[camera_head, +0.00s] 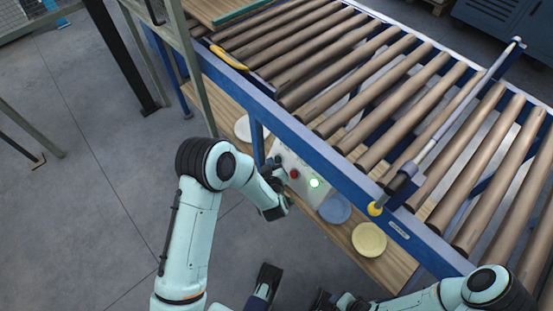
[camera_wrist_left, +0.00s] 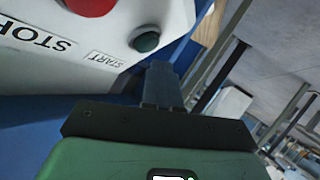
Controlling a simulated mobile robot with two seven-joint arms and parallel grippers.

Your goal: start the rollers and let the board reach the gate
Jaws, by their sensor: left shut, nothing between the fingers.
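My left gripper (camera_head: 276,188) is at the control box (camera_head: 298,182) below the conveyor, shut and empty. In the left wrist view its dark fingertip (camera_wrist_left: 160,72) is just below the green START button (camera_wrist_left: 147,41); I cannot tell whether they touch. The red STOP button (camera_wrist_left: 90,4) is beside it. The rollers (camera_head: 345,82) run diagonally. A brown board-like panel (camera_head: 206,9) lies at the top.
Blue rails and green posts (camera_head: 190,65) border the conveyor. Floor on the left is open.

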